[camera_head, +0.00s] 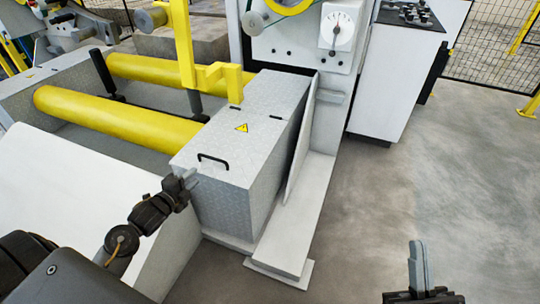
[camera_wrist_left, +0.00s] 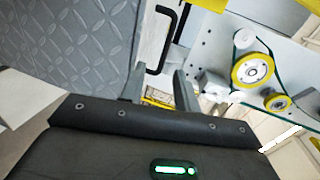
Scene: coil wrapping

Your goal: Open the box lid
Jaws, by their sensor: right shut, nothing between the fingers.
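The grey diamond-plate box (camera_head: 238,195) stands in the middle of the head view. Its lid (camera_head: 225,140) lies flat and closed on top, with a yellow warning triangle. A black handle (camera_head: 213,158) sits near the lid's front left edge; it also shows in the left wrist view (camera_wrist_left: 167,40). My left gripper (camera_head: 182,180) is just left of and below the handle. In the left wrist view its fingers (camera_wrist_left: 159,85) are apart, with the handle beyond their tips and nothing visibly held. My right gripper (camera_head: 418,264) is shut and empty over the floor, far from the box.
Yellow rollers (camera_head: 115,118) lie left of the box. A yellow bracket (camera_head: 234,85) stands over the lid's back left edge. A white panel (camera_head: 301,137) leans along the box's right side. A machine cabinet (camera_head: 388,85) stands behind. The floor at right is clear.

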